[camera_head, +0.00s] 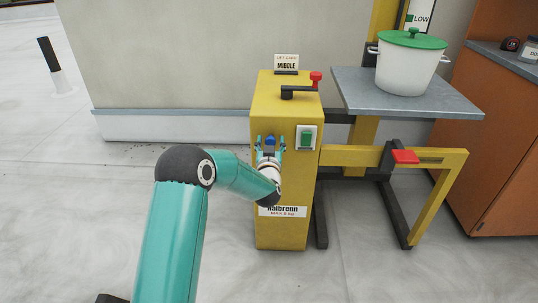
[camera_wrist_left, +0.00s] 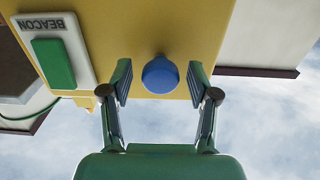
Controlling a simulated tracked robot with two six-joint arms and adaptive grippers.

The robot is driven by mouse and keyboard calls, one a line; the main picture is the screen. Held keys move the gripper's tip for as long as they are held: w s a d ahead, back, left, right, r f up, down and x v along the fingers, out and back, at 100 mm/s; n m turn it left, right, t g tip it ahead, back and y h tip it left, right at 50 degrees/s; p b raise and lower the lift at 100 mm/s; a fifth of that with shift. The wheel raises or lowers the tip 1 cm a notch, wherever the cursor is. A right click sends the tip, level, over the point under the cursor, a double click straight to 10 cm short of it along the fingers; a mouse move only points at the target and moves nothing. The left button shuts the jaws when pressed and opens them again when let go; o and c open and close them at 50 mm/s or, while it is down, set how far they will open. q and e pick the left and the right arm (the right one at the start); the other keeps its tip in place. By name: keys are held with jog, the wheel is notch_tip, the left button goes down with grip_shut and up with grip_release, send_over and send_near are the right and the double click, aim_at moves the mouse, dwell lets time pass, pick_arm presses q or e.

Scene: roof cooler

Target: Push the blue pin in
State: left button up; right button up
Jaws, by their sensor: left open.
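The blue pin (camera_head: 270,140) sticks out of the front of the yellow lift column (camera_head: 264,98), near its top. In the left wrist view, which is upside down, the round blue head of the pin (camera_wrist_left: 160,75) lies between my left gripper's fingers. My left gripper (camera_head: 270,142) is open in front of the column, one finger on each side of the pin; in the left wrist view the fingers (camera_wrist_left: 160,82) stand clear of it. I cannot tell how deep the pin sits. My right gripper is not in view.
A green switch (camera_head: 306,138), labelled BEACON in the left wrist view, sits right of the pin. A black crank (camera_head: 298,92) with a red knob is on top. A grey platform (camera_head: 360,97) bears a white pot (camera_head: 404,72). A red pedal (camera_head: 405,157) sticks out right.

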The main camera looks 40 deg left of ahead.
pick_arm(q)
jog(key=v, duration=1.1)
